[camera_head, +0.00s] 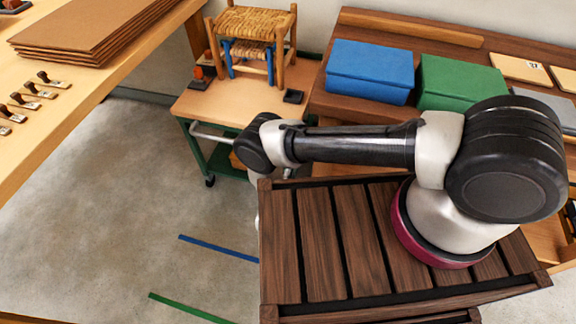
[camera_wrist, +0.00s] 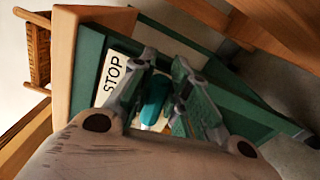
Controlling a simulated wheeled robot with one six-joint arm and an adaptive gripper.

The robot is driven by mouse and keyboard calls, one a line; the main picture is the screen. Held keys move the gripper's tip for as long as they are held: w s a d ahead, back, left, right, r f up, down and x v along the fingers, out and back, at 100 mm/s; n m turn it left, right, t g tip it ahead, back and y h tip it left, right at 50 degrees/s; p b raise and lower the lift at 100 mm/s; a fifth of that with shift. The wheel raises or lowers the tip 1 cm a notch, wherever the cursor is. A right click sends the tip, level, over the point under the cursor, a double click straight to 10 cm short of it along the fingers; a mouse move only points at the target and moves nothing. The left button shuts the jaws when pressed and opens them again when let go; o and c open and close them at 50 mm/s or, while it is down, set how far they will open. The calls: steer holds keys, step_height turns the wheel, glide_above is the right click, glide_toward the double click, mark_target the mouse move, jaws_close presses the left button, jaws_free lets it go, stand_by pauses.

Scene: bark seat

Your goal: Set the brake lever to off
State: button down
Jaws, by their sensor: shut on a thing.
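In the wrist view, my gripper (camera_wrist: 164,72) is at the green side of a trolley, its fingers on either side of a teal handle (camera_wrist: 154,100), which looks like the brake lever. The gripper is shut on it. Beside the fingers is a pale plate (camera_wrist: 113,76) marked STOP; any other wording is hidden behind the fingers. The lever's pivot and exact setting cannot be made out. In the head view, the trolley (camera_head: 240,103) has a wooden top and green frame; my arm hides the gripper and the lever.
A bench (camera_head: 330,100) with a blue box (camera_head: 370,70) and a green box (camera_head: 460,82) is at right. Blue (camera_head: 215,247) and green (camera_head: 185,307) strips mark open floor.

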steer(key=shift+f, duration=0.1)
steer(key=c, duration=1.3)
jaws_free()
steer(key=shift+c, duration=0.2)
step_height(320, 180, up, 10)
steer(key=shift+c, duration=0.2)
